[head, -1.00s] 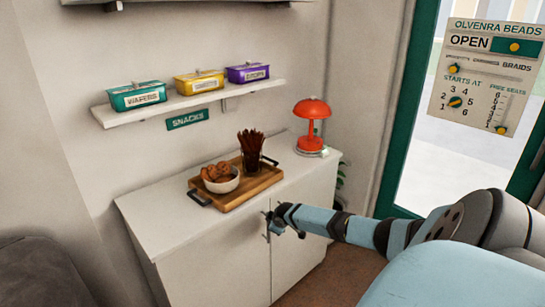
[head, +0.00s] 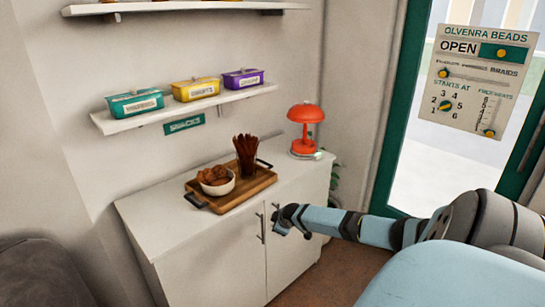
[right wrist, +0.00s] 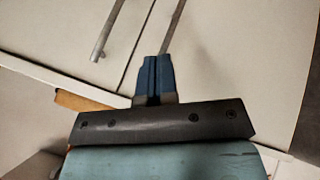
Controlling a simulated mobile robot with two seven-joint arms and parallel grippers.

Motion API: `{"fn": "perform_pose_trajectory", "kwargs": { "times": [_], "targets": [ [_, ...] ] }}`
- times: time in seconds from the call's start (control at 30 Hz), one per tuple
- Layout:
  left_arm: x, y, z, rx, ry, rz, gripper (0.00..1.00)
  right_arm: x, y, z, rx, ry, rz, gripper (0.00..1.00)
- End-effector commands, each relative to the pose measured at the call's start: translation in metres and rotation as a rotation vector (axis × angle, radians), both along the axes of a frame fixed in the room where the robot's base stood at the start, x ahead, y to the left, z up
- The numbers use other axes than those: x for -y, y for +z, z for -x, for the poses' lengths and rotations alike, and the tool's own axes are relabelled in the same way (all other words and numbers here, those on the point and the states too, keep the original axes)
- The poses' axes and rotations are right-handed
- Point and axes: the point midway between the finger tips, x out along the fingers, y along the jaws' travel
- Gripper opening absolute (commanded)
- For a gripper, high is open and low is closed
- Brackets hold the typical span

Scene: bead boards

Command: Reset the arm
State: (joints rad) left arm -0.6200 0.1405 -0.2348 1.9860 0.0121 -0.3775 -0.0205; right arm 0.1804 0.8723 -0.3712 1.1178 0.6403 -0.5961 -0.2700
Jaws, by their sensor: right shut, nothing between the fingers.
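My right gripper (head: 277,228) is in front of the white cabinet (head: 205,270), just right of its two door handles (head: 262,228) in the head view. In the right wrist view its two blue fingers (right wrist: 155,78) are together with nothing between them. One metal handle (right wrist: 108,32) shows left of the fingers there, and another runs up behind their tips; I cannot tell whether they touch it. Both cabinet doors look closed. My left gripper is not in view.
On the cabinet top are a wooden tray (head: 262,180) with a bowl (head: 218,187) and a glass of brown sticks (head: 246,155), and a red lamp (head: 305,118). A shelf (head: 160,118) holds several lidded boxes above. A glass door (head: 405,165) stands at right.

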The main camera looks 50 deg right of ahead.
Motion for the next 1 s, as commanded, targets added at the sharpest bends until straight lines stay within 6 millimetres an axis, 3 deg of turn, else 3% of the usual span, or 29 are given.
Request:
{"fn": "perform_pose_trajectory", "kwargs": {
  "times": [0.1, 0.3, 0.73, 0.87, 0.97, 1.0],
  "targets": [
    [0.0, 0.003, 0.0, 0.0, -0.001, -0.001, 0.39, 0.003, 0.018, 0.018, -0.006, 0.004, 0.0, 0.0],
    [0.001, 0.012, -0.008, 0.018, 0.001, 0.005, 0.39, 0.008, 0.038, 0.034, -0.01, 0.003, -0.001, 0.0],
    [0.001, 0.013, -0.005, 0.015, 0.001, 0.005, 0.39, 0.002, 0.04, 0.04, -0.01, 0.007, -0.01, 0.0],
    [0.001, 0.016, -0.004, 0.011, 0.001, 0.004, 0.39, -0.039, 0.019, 0.049, -0.009, 0.047, -0.045, 0.0],
    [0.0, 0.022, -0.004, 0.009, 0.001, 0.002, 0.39, -0.098, -0.005, 0.064, -0.001, 0.1, -0.097, 0.0],
    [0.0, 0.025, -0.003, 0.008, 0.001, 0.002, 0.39, -0.127, -0.014, 0.073, 0.006, 0.123, -0.122, 0.0]
  ]
}}
